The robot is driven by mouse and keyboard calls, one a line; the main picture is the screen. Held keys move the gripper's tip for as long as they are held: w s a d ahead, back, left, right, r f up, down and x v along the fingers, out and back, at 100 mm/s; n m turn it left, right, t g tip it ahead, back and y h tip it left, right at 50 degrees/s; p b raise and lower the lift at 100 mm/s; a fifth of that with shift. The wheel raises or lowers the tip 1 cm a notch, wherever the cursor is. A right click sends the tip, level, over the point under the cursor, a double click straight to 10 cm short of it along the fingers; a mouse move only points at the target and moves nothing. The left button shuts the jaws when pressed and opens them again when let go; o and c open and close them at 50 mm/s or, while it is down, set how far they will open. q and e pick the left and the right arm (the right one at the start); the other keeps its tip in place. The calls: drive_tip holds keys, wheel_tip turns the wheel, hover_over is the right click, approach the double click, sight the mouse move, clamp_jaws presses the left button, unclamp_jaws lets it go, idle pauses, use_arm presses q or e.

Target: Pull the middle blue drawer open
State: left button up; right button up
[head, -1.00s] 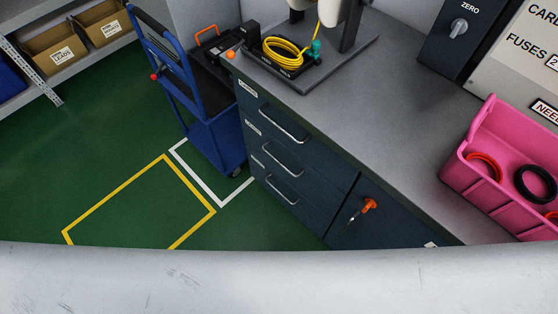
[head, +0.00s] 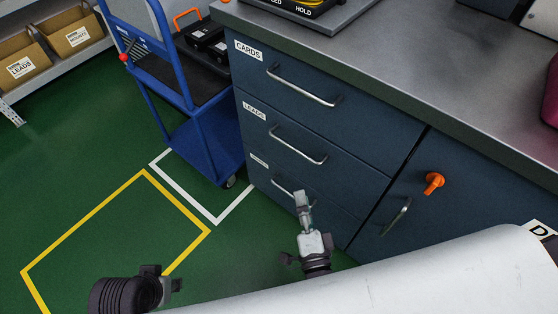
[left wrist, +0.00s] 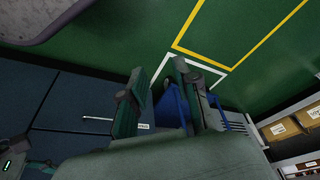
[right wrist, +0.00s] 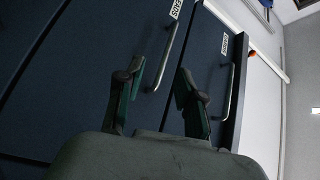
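The middle blue drawer (head: 335,163), labelled LEADS, is closed, with a silver bar handle (head: 298,146). It sits between the CARDS drawer (head: 370,125) and a lower drawer (head: 330,208), both closed. My right gripper (head: 303,200) is in front of the drawers, overlapping the lower handle in the head view. In the right wrist view it is open (right wrist: 160,72), and the middle handle (right wrist: 166,55) appears between its fingers; contact cannot be told. My left gripper (head: 168,280) is low over the floor, away from the drawers. In the left wrist view it is open and empty (left wrist: 160,85).
A blue cart (head: 205,140) stands left of the drawers. A cabinet door with an orange knob (head: 434,183) is to the right. The grey worktop (head: 400,72) overhangs the drawers. The green floor (head: 80,175) at left is clear, with yellow and white markings.

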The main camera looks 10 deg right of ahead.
sight(295, 148)
use_arm(q)
drive_tip(key=shift+s+a+r+b, duration=0.2)
drive_tip(key=shift+r+b, duration=0.05)
drive_tip(key=shift+r, duration=0.15)
drive_tip(key=shift+s+a+r+b, duration=0.2)
drive_tip(key=shift+r+b, duration=0.05)
drive_tip(key=shift+r, duration=0.15)
use_arm(e)
drive_tip(key=w+r, duration=0.1)
drive_tip(key=w, duration=0.3)
drive_tip(key=w+d+r+m, duration=0.1)
drive_tip(key=w, duration=0.4)
drive_tip(key=w+r+m+h, duration=0.1)
drive_tip(key=w, duration=0.3)
drive_tip(key=shift+w+d+r, duration=0.15)
drive_tip(key=shift+w+d, duration=0.15)
clamp_jaws()
